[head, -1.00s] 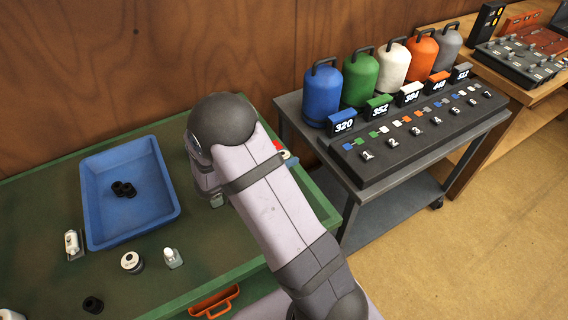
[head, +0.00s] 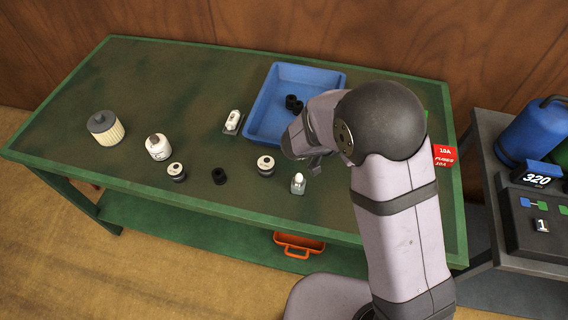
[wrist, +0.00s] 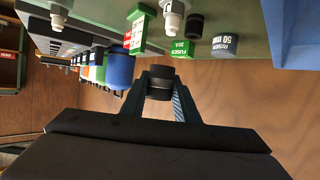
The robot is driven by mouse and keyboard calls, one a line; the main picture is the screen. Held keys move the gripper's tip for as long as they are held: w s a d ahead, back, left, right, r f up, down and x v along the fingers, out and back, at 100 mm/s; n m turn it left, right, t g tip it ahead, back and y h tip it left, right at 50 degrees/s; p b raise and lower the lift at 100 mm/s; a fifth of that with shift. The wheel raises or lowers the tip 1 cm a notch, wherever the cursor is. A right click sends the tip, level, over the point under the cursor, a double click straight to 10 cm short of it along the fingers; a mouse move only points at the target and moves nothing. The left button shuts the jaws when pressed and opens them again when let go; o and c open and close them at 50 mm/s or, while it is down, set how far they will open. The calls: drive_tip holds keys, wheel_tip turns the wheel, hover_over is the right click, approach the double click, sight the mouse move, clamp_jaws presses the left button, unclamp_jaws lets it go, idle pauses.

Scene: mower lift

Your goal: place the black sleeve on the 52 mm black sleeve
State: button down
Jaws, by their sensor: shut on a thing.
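My gripper (wrist: 160,90) is shut on a black sleeve (wrist: 160,78), which sits between the fingertips in the wrist view. In the head view my gripper (head: 312,162) is over the green table, near the tray's front right; the held sleeve is hard to make out there. Another black sleeve (head: 219,176) stands on the table's front part, to the left of my gripper and apart from it.
The blue tray (head: 256,119) is at the table's back. A white-topped can (head: 265,165), a dropper bottle (head: 298,184), a dark-and-white can (head: 176,172), a white canister (head: 158,148) and a filter (head: 104,128) stand around. A red fuse box (head: 445,156) is at right. The table's left part has free room.

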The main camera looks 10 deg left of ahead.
drive_tip(key=s+a+r+n+t+y+b, duration=0.1)
drive_tip(key=a+n+t+y, duration=0.1)
drive_tip(key=a, duration=0.4)
drive_tip(key=s+a+r+n+t+y+b, duration=0.1)
drive_tip(key=a+r+n, duration=0.1)
drive_tip(key=a, duration=0.5)
drive_tip(key=n+t+y, duration=0.2)
drive_tip(key=n+y, duration=0.6)
drive_tip(key=y, duration=0.1)
hover_over(266, 162)
drive_tip(key=shift+f+b, duration=0.95)
drive_tip(key=shift+f, duration=4.05)
drive_tip(key=shift+f, duration=0.2)
drive_tip(key=c, duration=1.4)
unclamp_jaws()
